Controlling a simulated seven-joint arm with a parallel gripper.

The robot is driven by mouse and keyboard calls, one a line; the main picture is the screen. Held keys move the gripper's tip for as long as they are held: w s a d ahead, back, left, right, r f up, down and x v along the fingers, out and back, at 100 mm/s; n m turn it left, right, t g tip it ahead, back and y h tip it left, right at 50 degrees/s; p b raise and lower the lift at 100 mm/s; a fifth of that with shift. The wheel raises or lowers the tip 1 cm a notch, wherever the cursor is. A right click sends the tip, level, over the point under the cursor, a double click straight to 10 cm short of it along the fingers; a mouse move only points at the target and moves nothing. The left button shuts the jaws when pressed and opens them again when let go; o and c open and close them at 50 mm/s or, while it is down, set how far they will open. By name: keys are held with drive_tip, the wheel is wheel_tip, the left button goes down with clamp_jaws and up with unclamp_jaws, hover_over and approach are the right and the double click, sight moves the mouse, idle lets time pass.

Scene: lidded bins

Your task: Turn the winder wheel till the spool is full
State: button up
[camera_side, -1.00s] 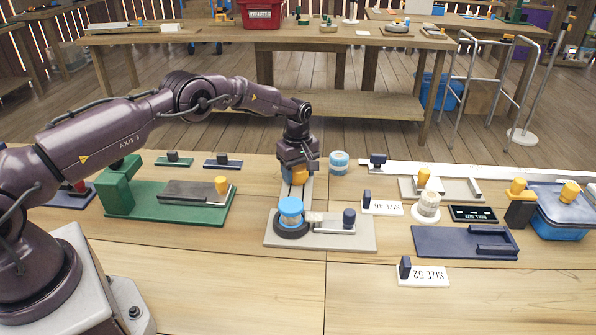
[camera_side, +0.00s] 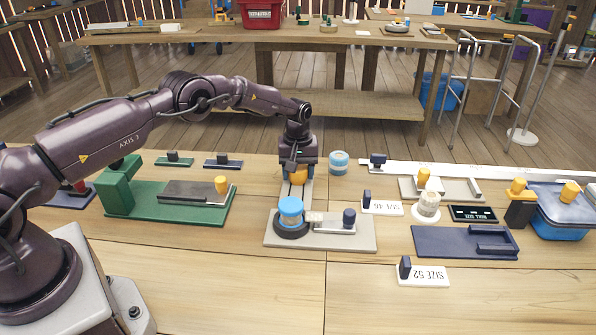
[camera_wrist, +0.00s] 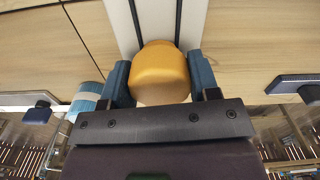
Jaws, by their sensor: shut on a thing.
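My gripper (camera_side: 298,175) is shut on a yellow-orange knob (camera_side: 299,181) at the far side of the grey plate. In the wrist view the knob (camera_wrist: 160,75) sits between my two blue fingers, over a pale strip (camera_wrist: 124,25) with dark slots. That strip runs toward the grey plate (camera_side: 355,243). On the plate a blue spool-like cylinder (camera_side: 290,206) with a pale band stands on a dark round wheel (camera_side: 292,230). A small pale block (camera_side: 314,217) lies between it and a navy post (camera_side: 348,217). I cannot tell how full the spool is.
A blue-and-white roll (camera_side: 339,159) stands right of my gripper. A green base (camera_side: 150,211) with a slide is at left. Size cards (camera_side: 423,276), a pale roll (camera_side: 428,205) and a blue lidded bin (camera_side: 559,230) are at right.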

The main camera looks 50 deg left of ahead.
drive_tip(key=m, duration=0.4)
drive_tip(key=shift+m, duration=0.3)
drive_tip(key=m, duration=0.3)
drive_tip(key=shift+m, duration=0.4)
drive_tip(key=m, duration=0.3)
drive_tip(key=shift+m, duration=2)
drive_tip(key=shift+r, duration=0.1)
drive_tip(key=o, duration=0.9)
